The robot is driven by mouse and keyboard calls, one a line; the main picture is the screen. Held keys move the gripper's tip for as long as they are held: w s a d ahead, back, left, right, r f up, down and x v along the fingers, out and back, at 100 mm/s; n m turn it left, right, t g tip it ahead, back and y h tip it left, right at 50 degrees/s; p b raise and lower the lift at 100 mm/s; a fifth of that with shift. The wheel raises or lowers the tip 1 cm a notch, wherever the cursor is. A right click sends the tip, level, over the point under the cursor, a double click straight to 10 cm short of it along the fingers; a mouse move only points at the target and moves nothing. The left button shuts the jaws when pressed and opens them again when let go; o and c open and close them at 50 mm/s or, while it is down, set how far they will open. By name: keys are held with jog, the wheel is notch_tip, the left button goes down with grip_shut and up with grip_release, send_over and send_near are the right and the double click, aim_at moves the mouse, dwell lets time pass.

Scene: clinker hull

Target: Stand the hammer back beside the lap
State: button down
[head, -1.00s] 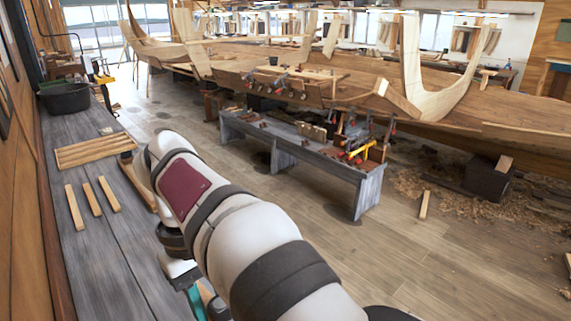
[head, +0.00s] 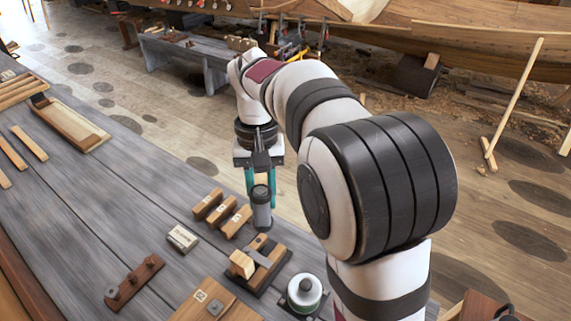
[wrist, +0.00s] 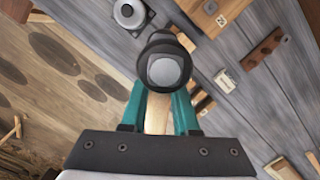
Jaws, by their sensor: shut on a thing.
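My gripper (head: 260,192) has its teal fingers closed around the hammer (head: 261,214). The hammer's dark cylindrical head hangs below the fingertips in the head view. In the wrist view the hammer head (wrist: 164,72) shows a pale grey round face, and a light wooden handle runs back between the fingers. The hammer appears to be held above the bench near its edge; the exact gap is unclear. A pale wooden block on a dark base (head: 260,262) stands close by on the bench. I cannot tell for certain which piece is the lap.
Small marked blocks (head: 222,212) sit just left of the hammer. A labelled white piece (head: 182,238), a knobbed brown rail (head: 134,283), a wooden board (head: 212,302) and a round green-banded pot (head: 304,290) surround the spot. Bare grey bench (head: 95,215) lies to the left.

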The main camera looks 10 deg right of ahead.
jog(key=s+a+f+m, duration=0.1)
jog(key=a+f+m, duration=0.1)
jog(key=a+f, duration=0.45)
jog(key=s+a+f+m+t, duration=0.1)
jog(key=a+f+m, duration=0.15)
jog(key=a, duration=0.65)
jog(key=s+a+f+m, duration=0.1)
jog(key=a+f, duration=0.5)
jog(key=a, duration=0.1)
notch_tip(320, 180, down, 7)
jog(key=shift+a+f, duration=0.1)
jog(key=shift+f, duration=0.45)
jog(key=c, duration=0.6)
grip_release()
notch_tip(320, 180, up, 8)
